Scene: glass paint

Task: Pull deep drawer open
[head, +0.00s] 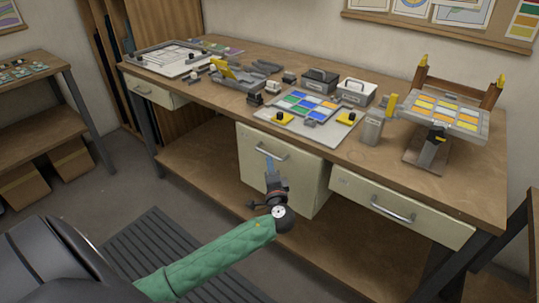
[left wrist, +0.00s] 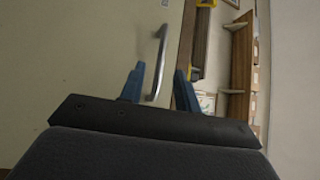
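The deep drawer (head: 292,178) is the tall cream front under the middle of the workbench, with a metal bar handle (head: 275,152) near its top. I cannot tell whether it stands slightly out. My left gripper (head: 269,163) is at the handle, reaching up from below in the head view. In the left wrist view its two blue fingers (left wrist: 160,75) are apart, and the handle (left wrist: 158,55) shows between them against the drawer front (left wrist: 90,60). Contact with the handle cannot be made out. My right gripper is in neither view.
A shallow drawer (head: 400,212) lies to the right and another (head: 150,92) to the left. The bench top (head: 210,104) carries a glass panel with coloured panes (head: 310,103), boxes and a tilted rack (head: 445,112). A lower shelf (head: 205,170) runs below. Open floor lies in front.

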